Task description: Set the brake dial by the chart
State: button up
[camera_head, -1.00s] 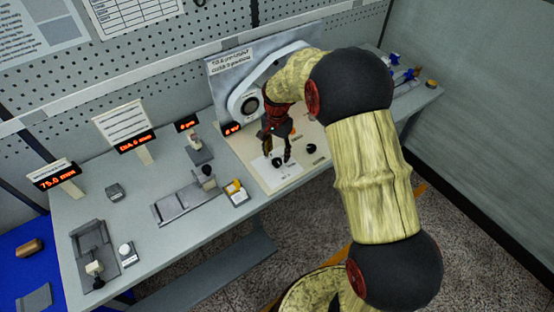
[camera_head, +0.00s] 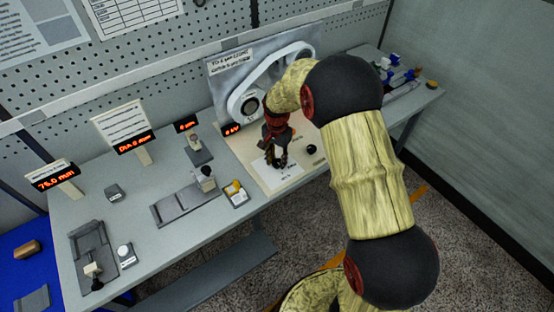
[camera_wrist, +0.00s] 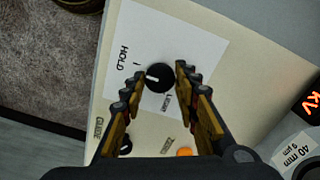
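The black dial (camera_wrist: 157,77) with a white pointer mark sits on a white card (camera_wrist: 185,45) printed HOLD beside other small lettering. In the wrist view my gripper (camera_wrist: 160,73) is open, one finger on each side of the dial; I cannot tell whether either touches it. In the head view my gripper (camera_head: 276,158) points down over the white card, and its fingers largely hide the dial. A printed sheet (camera_head: 121,121) stands above a red display on the bench, and another chart (camera_head: 134,14) hangs on the wall. Their text is too small to read.
A second black knob (camera_head: 311,149) is right of my gripper; a knob by GUIDE lettering (camera_wrist: 126,146) shows in the wrist view. A grey panel with a belt loop (camera_head: 248,103) stands behind. A yellow-topped block (camera_head: 235,190) and slide fixture (camera_head: 186,203) are at left.

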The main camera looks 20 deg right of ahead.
jog(key=c, duration=0.6)
jog(key=shift+c, duration=0.2)
jog(key=shift+n, duration=0.3)
jog(key=n+p, duration=0.2)
jog(key=n, duration=0.3)
jog(key=shift+r, duration=0.1)
jog(key=n+p, duration=0.1)
jog(key=n, duration=0.5)
jog(key=shift+n+p, duration=0.3)
jog(key=o, duration=1.2)
jog(key=shift+c, duration=0.2)
